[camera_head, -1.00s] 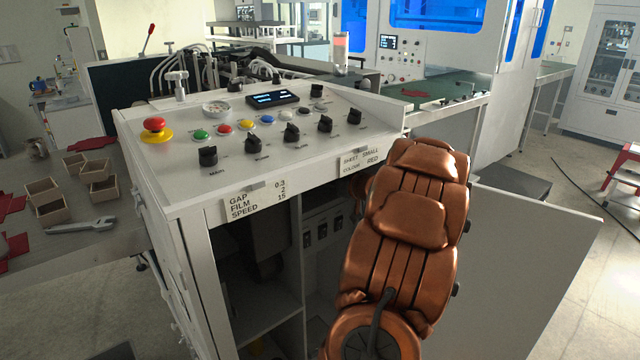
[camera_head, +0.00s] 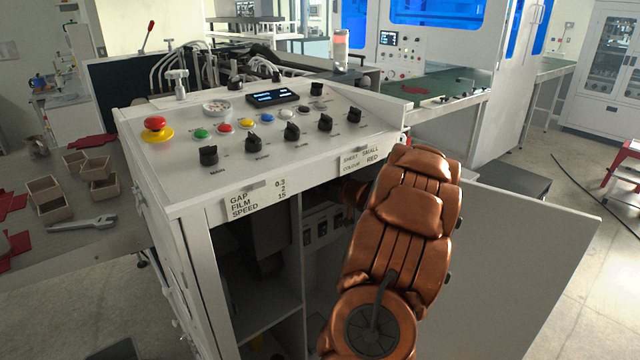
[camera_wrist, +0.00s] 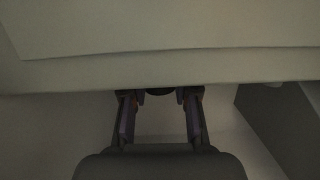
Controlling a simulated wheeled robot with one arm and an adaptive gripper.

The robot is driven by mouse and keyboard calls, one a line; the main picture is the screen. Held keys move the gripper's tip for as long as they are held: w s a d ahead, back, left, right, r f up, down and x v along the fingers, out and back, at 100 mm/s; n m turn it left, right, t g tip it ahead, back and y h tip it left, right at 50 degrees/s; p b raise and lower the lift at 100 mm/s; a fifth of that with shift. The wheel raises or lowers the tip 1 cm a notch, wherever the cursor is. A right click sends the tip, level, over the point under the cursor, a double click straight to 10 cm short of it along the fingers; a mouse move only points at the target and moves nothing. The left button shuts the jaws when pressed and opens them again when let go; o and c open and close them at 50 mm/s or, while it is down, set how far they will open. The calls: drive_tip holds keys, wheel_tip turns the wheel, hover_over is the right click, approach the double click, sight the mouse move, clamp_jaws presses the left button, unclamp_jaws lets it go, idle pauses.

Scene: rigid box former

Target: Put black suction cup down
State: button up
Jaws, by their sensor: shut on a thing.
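In the wrist view, my gripper (camera_wrist: 158,97) is shut on a small dark thing, taken to be the black suction cup (camera_wrist: 160,92). Only a dark rounded part of it shows between the fingertips, beneath a pale edge, and the rest is hidden. The view is dim, and I cannot tell whether the cup touches a surface. In the head view, my copper arm reaches into the open cabinet under the control panel (camera_head: 150,190). My gripper and the cup are out of sight there.
The cabinet's open door (camera_head: 520,240) stands right of my arm, and an upright divider (camera_head: 302,270) stands to its left. The panel overhangs the opening. In the wrist view, a pale panel (camera_wrist: 160,30) spans the top and a dark area (camera_wrist: 270,115) lies at the right.

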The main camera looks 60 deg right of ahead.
drive_tip(key=o, duration=0.8)
drive_tip(key=shift+f, duration=0.1)
drive_tip(key=shift+c, duration=0.2)
drive_tip(key=shift+r, duration=0.2)
drive_tip(key=b+v, duration=0.1)
drive_tip(key=v, duration=1.1)
